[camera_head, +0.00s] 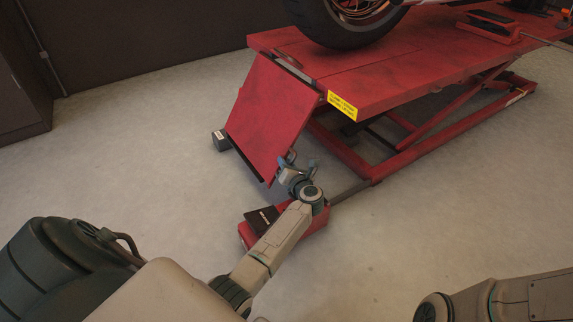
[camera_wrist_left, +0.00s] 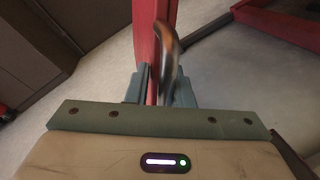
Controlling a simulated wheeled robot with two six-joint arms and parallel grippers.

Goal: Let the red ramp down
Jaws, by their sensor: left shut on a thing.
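The red ramp (camera_head: 268,110) hangs from the near end of the red lift table (camera_head: 400,70), tilted steeply downward, with its lower edge above the floor. My left gripper (camera_head: 291,164) is at the ramp's lower right edge. In the left wrist view, the fingers of my left gripper (camera_wrist_left: 160,88) are shut around a curved metal handle (camera_wrist_left: 169,50) beside the red ramp edge (camera_wrist_left: 152,25). The exact contact is partly hidden by the fingers. Only a link of my right arm shows, at the lower right of the head view; its gripper is out of frame.
A red foot-pedal unit (camera_head: 318,220) sits on the floor under my left arm. A motorcycle wheel (camera_head: 345,20) rests on the lift table. A small dark roller (camera_head: 221,140) is left of the ramp. A dark cabinet (camera_head: 20,100) stands at the left. Open floor lies left of the ramp.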

